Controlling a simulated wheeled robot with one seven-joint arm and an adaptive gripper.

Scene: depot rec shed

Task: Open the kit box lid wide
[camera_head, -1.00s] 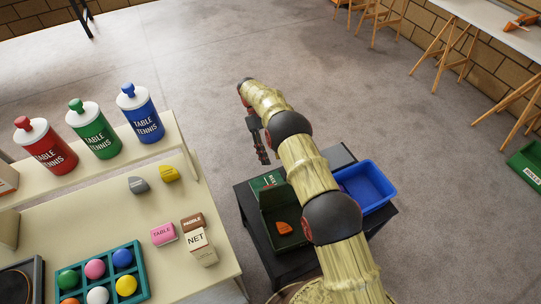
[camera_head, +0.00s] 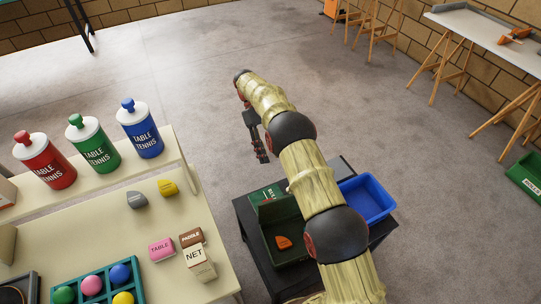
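The green kit box (camera_head: 271,239) stands on a low black table, left of my arm. It is open at the top, and an orange item (camera_head: 283,242) lies inside. A green panel with white lettering (camera_head: 268,194), seemingly part of the lid, shows at the box's far side; its exact angle is hard to tell. My arm covers the box's right side. My gripper (camera_head: 262,152) hangs pointing down beyond the box, apart from it. Its fingers are seen side-on and look close together, but their opening cannot be told. I see nothing held in it.
A blue bin (camera_head: 366,198) sits right of the box, beside my arm. A cream table (camera_head: 110,215) at left carries bottles, small blocks and a teal ball tray (camera_head: 112,270). Trestle tables stand at upper right, with a green crate (camera_head: 526,175) on the floor. The floor beyond my gripper is clear.

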